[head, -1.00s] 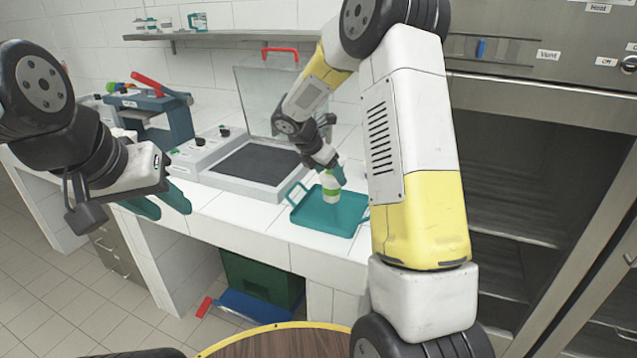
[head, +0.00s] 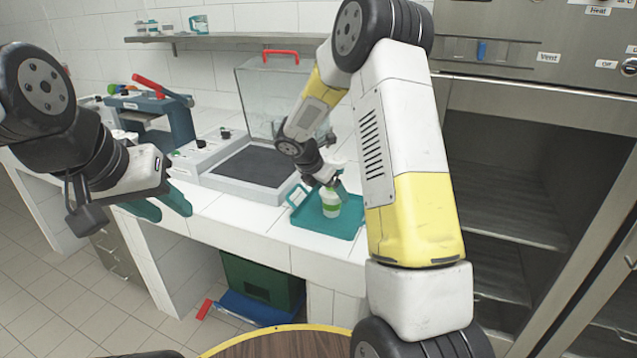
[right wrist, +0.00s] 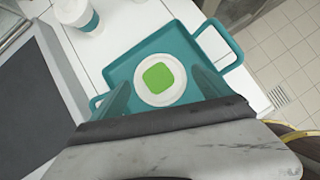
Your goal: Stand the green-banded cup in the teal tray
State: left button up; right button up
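The green-banded cup (head: 331,203) is white with a light green band and stands upright in the teal tray (head: 340,228) on the white counter. In the right wrist view the cup (right wrist: 160,80) shows from above, a pale round rim around a bright green patch, over the floor of the tray (right wrist: 146,57). My right gripper (head: 341,187) is at the cup, reaching down from above. Its teal fingers (right wrist: 160,76) lie on either side of the cup with narrow gaps. My left gripper (head: 165,207) is open and empty, left of the counter's front edge.
A white cup with a teal band (right wrist: 76,12) stands on the counter beyond the tray. A grey machine with a dark pad (head: 255,167) and a raised clear lid (head: 270,95) is left of the tray. A metal cabinet (head: 510,200) stands at right.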

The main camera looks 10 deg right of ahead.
jog(key=v, duration=1.2)
jog(key=s+r+m+t+y, duration=0.1)
jog(key=s+r+m+y, duration=0.2)
jog(key=s+m, duration=0.9)
jog(key=s+r+m+t+y, duration=0.1)
jog(key=s+r+m+y, duration=0.3)
jog(key=s+r+m, duration=0.4)
jog(key=s+m, duration=0.4)
jog(key=s, duration=0.5)
jog(key=shift+d+t+y, duration=0.3)
